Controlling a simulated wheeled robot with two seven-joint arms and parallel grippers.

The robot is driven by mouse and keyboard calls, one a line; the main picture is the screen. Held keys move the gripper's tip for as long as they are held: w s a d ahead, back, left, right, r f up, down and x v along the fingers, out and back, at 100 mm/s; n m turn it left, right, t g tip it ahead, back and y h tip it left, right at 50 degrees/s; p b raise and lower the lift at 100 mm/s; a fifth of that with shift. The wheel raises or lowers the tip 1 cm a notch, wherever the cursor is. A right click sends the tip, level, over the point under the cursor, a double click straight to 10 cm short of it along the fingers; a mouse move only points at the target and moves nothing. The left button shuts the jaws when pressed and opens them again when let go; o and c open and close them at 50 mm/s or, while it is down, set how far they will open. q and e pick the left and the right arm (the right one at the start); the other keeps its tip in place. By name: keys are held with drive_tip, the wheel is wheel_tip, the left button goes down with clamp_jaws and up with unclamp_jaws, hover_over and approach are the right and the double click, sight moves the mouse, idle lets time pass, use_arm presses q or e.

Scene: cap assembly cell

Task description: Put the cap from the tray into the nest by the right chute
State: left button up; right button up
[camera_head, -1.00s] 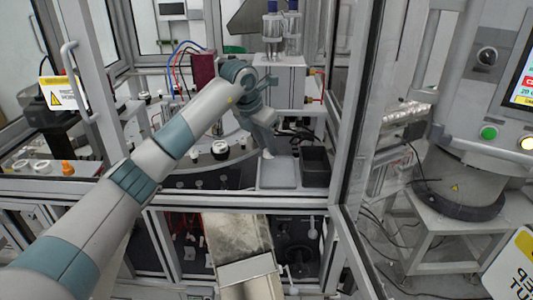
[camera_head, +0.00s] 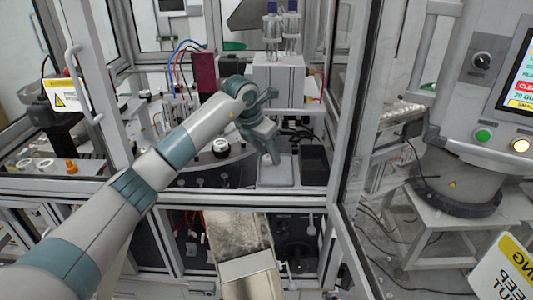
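My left arm reaches in from the left through the cell opening. Its gripper (camera_head: 271,158) points down over the light grey tray (camera_head: 275,182), with its tips low at the tray's far part. The fingers are too small to show whether they are open or shut. No cap can be made out on the tray; the gripper covers part of it. A round white-and-black fitting (camera_head: 221,148) stands left of the gripper; I cannot tell whether it is the nest. A metal chute (camera_head: 238,232) slopes down below the opening. My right gripper is not in view.
A black bin (camera_head: 314,165) stands right beside the tray. A grey box with bottles on top (camera_head: 279,78) is behind the gripper. The door frame (camera_head: 353,110) bounds the right side. Small parts and an orange knob (camera_head: 71,167) sit at the left.

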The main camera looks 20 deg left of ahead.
sight(264, 157)
use_arm(q)
drive_tip(key=shift+s+a+f, duration=0.15)
drive_tip(key=shift+a+f, duration=0.05)
drive_tip(key=shift+f, duration=0.25)
drive_tip(key=shift+p, duration=0.35)
drive_tip(key=b+v, duration=0.4)
drive_tip(key=b, duration=0.1)
drive_tip(key=shift+a+r, duration=0.25)
drive_tip(key=shift+a, duration=0.2)
drive_tip(key=b+v, duration=0.5)
drive_tip(key=v, duration=0.8)
drive_tip(key=shift+d, duration=0.2)
